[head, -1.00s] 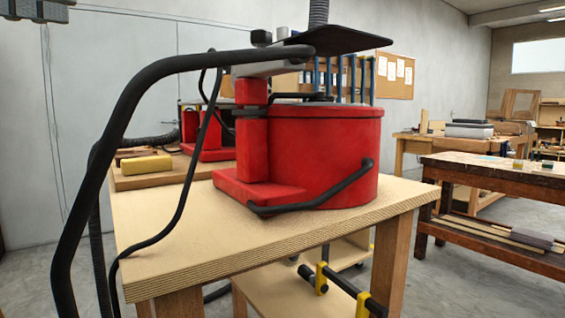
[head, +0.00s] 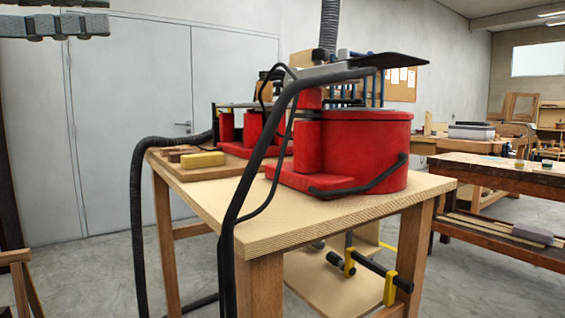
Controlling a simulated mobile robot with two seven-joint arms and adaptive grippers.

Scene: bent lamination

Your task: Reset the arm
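No part of my left or right arm or gripper can be made out in the head view. The task names no object beyond the arm. A grey, blocky thing (head: 52,24) is cut off at the top left corner, and I cannot tell what it is.
A wooden table (head: 230,222) stands ahead with red machines (head: 365,150) on it. A yellow block (head: 203,159) lies at its left. A black hose (head: 136,215) hangs to the floor. A dark workbench (head: 500,178) stands at right. Grey doors (head: 130,120) are behind. Floor shows at left.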

